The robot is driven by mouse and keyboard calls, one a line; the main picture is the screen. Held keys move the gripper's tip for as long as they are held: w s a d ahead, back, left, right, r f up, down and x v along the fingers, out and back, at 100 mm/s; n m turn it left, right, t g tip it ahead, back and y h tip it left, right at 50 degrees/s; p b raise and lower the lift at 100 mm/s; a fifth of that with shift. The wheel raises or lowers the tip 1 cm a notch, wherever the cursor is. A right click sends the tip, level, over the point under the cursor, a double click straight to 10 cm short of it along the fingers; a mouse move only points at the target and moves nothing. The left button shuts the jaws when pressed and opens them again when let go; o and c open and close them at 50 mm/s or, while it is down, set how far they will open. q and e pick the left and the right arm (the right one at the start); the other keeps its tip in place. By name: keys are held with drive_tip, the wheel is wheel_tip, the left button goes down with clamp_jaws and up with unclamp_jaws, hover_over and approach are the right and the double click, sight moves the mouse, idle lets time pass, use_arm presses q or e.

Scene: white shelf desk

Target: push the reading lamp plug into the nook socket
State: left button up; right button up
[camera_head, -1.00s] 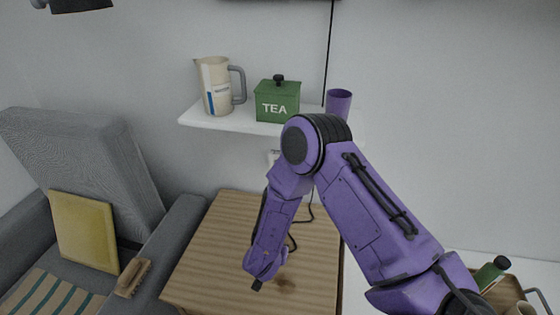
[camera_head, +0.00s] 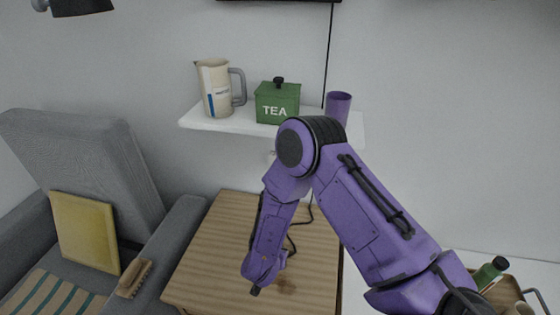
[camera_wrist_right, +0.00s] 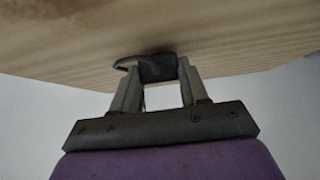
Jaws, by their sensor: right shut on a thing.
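My right gripper (camera_wrist_right: 159,72) is shut on a small dark thing (camera_wrist_right: 157,66), which looks like the plug, in the right wrist view. The thing is close to the wooden table surface; I cannot tell whether it touches. In the head view my purple right arm reaches down over the wooden table, and the gripper's dark tip (camera_head: 255,290) shows near the table's front. A dark cord (camera_head: 292,243) runs over the table behind the forearm. A small pale piece on the wall (camera_head: 272,155), perhaps the socket, is mostly hidden behind my arm. My left gripper is not in view.
The wooden table (camera_head: 215,245) stands beside a grey armchair (camera_head: 85,150) with a yellow cushion (camera_head: 85,232) and a brush (camera_head: 134,278). A white shelf (camera_head: 225,124) above holds a jug (camera_head: 214,88), a green tea box (camera_head: 277,103) and a purple cup (camera_head: 338,107). A tray (camera_head: 505,293) is at right.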

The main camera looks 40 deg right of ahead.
drive_tip(key=shift+s+a+r+p, duration=0.25)
drive_tip(key=shift+s+a+p, duration=0.15)
drive_tip(key=shift+a, duration=0.1)
drive_tip(key=shift+s+a, duration=0.1)
drive_tip(key=shift+p+v, duration=1.3)
drive_tip(key=shift+v, duration=0.5)
drive_tip(key=shift+s+a+r+p, duration=0.1)
drive_tip(key=shift+s+a+p, duration=0.35)
drive_tip(key=shift+a, duration=0.15)
